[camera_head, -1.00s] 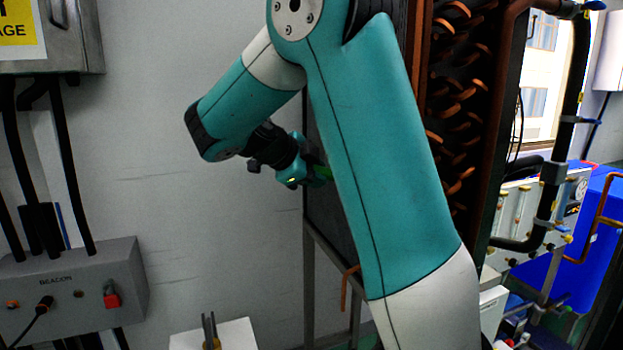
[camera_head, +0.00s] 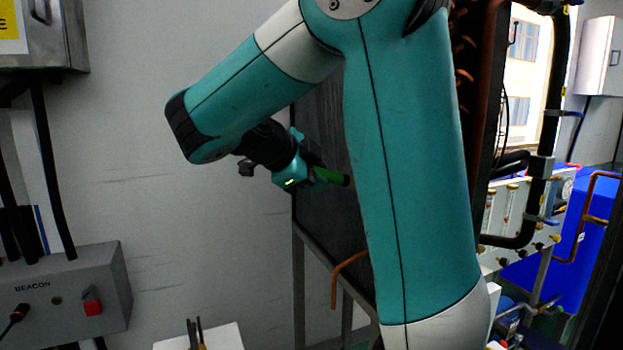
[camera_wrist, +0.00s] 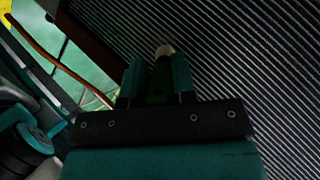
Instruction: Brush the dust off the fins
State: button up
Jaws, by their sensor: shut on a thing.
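The finned panel (camera_head: 328,150) is a dark upright block on a metal stand, partly hidden behind my arm in the head view. In the wrist view its fins (camera_wrist: 225,60) run as fine slanted lines across the upper right. My gripper (camera_head: 312,174) is shut on a brush with a green handle (camera_head: 331,177). In the wrist view my gripper (camera_wrist: 156,85) has the brush between its fingers, with a pale tip (camera_wrist: 165,50) pointing at the fins. I cannot tell whether the tip touches them. No dust can be made out clearly.
A grey box marked BEACON (camera_head: 65,295) is on the left wall. A white block with upright prongs (camera_head: 200,338) stands low in front. A copper pipe (camera_head: 345,272) sticks out below the panel. Pipes and a blue unit (camera_head: 580,245) are at right.

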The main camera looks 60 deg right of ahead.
jog(key=shift+s+a+b, duration=0.35)
jog(key=shift+s+a, duration=0.05)
jog(key=shift+s, duration=0.3)
jog(key=shift+s+a+b, duration=0.35)
jog(key=shift+s, duration=0.3)
jog(key=w+d, duration=0.5)
jog(key=w, duration=0.4)
jog(key=shift+d+p, duration=0.3)
jog(key=shift+p, duration=0.05)
jog(key=shift+w, duration=0.1)
jog(key=w+a+p, duration=0.2)
jog(key=w+a, duration=0.1)
jog(key=a, duration=0.2)
jog(key=shift+w+a, duration=0.1)
jog(key=shift+a, duration=0.1)
